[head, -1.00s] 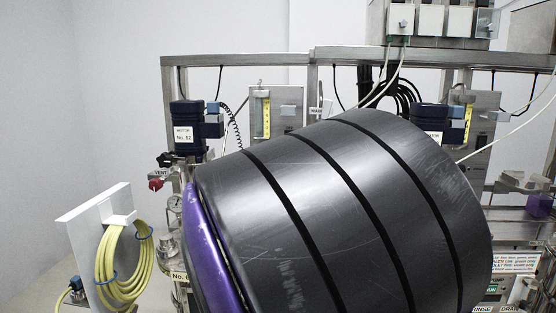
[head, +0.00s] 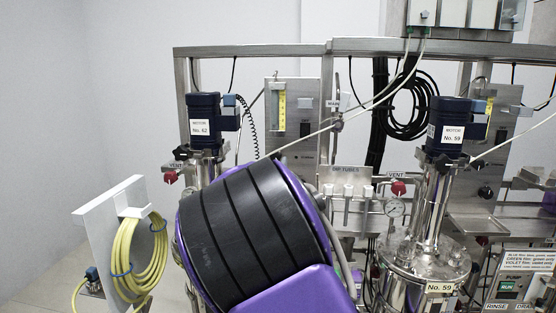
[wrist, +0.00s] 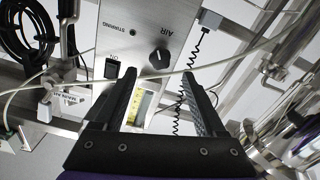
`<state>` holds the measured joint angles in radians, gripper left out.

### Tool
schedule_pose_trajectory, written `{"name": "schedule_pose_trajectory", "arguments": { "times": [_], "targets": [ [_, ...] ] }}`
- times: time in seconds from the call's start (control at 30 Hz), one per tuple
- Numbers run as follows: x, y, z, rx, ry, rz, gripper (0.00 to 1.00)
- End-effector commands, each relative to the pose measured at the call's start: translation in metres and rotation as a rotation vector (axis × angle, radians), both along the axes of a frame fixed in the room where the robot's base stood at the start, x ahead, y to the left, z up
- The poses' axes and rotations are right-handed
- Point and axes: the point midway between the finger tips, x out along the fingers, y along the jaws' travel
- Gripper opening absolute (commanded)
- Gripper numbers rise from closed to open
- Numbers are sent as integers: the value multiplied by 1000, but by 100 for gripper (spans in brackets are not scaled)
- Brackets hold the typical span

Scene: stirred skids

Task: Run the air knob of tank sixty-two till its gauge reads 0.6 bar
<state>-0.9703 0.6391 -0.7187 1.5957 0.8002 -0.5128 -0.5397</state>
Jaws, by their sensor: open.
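The steel panel (head: 306,103) beside the motor marked No. 62 (head: 203,120) carries a yellow-scaled sight tube (head: 278,112). In the wrist view the panel (wrist: 178,20) is upside down. Its black AIR knob (wrist: 158,57) lies just beyond the fingertips, and the yellow scale (wrist: 138,104) shows between the fingers. My gripper (wrist: 158,76) is open and empty, apart from the knob, facing the panel. In the head view my arm hides the gripper and most of tank sixty-two. I see no round gauge of tank sixty-two now.
A pale cable (wrist: 190,70) crosses in the wrist view near the fingertips. A coiled black cord (wrist: 190,75) hangs beside the panel. A yellow hose coil (head: 140,255) hangs at left.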

Motion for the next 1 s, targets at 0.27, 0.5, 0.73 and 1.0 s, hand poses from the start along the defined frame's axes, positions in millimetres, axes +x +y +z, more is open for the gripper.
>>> {"name": "schedule_pose_trajectory", "arguments": {
  "times": [0.27,0.5,0.73,1.0],
  "targets": [
    [45,-2,1,-1,-1,-1,73],
    [59,-2,0,0,0,0,73],
    [60,-2,0,1,0,0,73],
    [60,-2,0,1,0,0,35]
  ]
}}
